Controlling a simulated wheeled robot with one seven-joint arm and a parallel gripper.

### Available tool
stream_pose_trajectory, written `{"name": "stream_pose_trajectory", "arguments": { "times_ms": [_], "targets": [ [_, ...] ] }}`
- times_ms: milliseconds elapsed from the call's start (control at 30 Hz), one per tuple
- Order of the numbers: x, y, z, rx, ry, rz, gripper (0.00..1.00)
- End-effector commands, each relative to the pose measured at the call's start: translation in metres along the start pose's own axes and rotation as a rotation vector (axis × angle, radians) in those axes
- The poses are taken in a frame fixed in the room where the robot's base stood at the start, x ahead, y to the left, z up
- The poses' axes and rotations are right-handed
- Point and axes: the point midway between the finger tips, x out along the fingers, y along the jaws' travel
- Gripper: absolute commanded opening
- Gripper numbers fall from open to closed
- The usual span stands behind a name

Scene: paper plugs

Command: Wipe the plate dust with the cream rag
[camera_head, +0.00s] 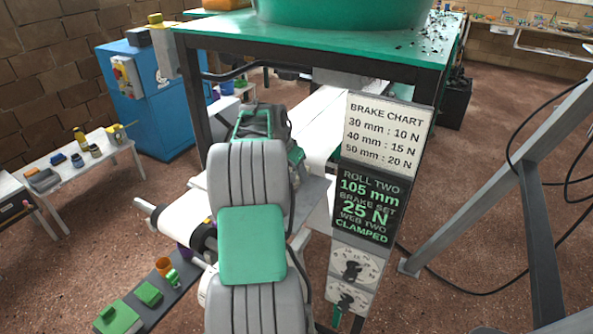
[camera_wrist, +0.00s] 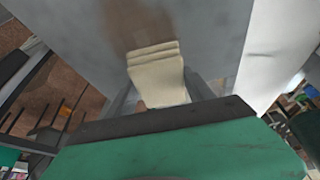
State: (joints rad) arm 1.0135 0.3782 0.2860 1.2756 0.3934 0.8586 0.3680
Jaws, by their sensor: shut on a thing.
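The cream rag (camera_wrist: 157,78) is a folded pad in the middle of the wrist view. My gripper (camera_wrist: 160,92) is shut on it, with a grey finger at each side. The rag's far end lies against or very close to the grey plate (camera_wrist: 215,35); I cannot tell whether it touches. Brown plate dust (camera_wrist: 138,22) is a soft smear on the plate just beyond the rag and around its end. In the head view my own arm hides the rag and the dust.
A frame with a green top (camera_head: 400,45), strewn with dark bits, stands over the work area. Brake chart signs (camera_head: 388,135) and dials (camera_head: 355,265) stand right of my arm. A white web (camera_head: 320,120) runs behind it. A roller (camera_head: 185,220) is at left.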

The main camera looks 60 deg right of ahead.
Motion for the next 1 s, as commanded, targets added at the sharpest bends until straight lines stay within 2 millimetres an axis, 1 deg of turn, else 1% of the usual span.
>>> {"name": "stream_pose_trajectory", "arguments": {
  "times_ms": [33,433,967,1000],
  "targets": [
    [0.001,0.0,0.003,-0.001,-0.001,0.0,0.29],
    [-0.004,0.004,0.018,0.002,-0.002,0.001,0.29],
    [-0.02,0.015,0.059,0.009,-0.002,0.005,0.29],
    [-0.023,0.016,0.061,0.01,-0.001,0.004,0.29]
  ]
}}
